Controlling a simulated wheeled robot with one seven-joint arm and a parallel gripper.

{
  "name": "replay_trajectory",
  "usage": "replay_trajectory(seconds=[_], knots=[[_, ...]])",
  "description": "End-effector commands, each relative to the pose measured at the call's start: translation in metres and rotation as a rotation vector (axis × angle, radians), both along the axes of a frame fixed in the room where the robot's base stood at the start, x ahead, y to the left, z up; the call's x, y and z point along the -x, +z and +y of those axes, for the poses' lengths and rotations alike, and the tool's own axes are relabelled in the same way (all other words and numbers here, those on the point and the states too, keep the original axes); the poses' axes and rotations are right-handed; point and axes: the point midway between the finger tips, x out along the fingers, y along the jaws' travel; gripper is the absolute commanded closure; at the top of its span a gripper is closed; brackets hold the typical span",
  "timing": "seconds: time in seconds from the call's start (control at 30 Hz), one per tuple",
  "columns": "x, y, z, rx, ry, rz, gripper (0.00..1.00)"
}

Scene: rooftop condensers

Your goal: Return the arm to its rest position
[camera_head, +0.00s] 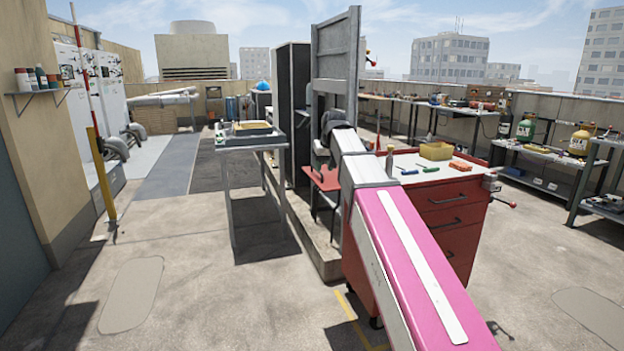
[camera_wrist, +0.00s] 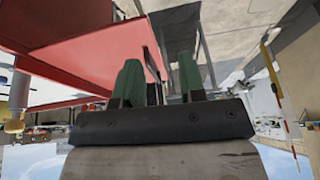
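My arm, with a pink and white link, reaches forward across the middle of the head view. My gripper (camera_wrist: 159,72) shows in the wrist view, which is upside down. Its two green fingers stand apart with nothing seen held between them, so it is open. In the head view the gripper end is small and partly hidden behind my arm, in front of the grey upright panel (camera_head: 338,50) of an open cabinet. A red shelf (camera_head: 324,178) lies close by it in the head view, and a red surface fills the upper left of the wrist view.
A red tool cart (camera_head: 450,215) with tools and a yellow bin (camera_head: 436,151) on top stands right of my arm. A grey table (camera_head: 231,185) with a tray stands left. A yellow post (camera_head: 101,180) is further left. Benches line the right wall. Floor at front left is clear.

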Motion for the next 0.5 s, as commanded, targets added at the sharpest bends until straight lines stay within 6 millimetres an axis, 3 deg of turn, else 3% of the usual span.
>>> replay_trajectory(seconds=[0.27,0.5], knots=[[0.009,-0.035,-0.011,0.007,-0.021,0.024,0.63],[0.024,-0.081,-0.026,0.017,-0.049,0.058,0.63]])
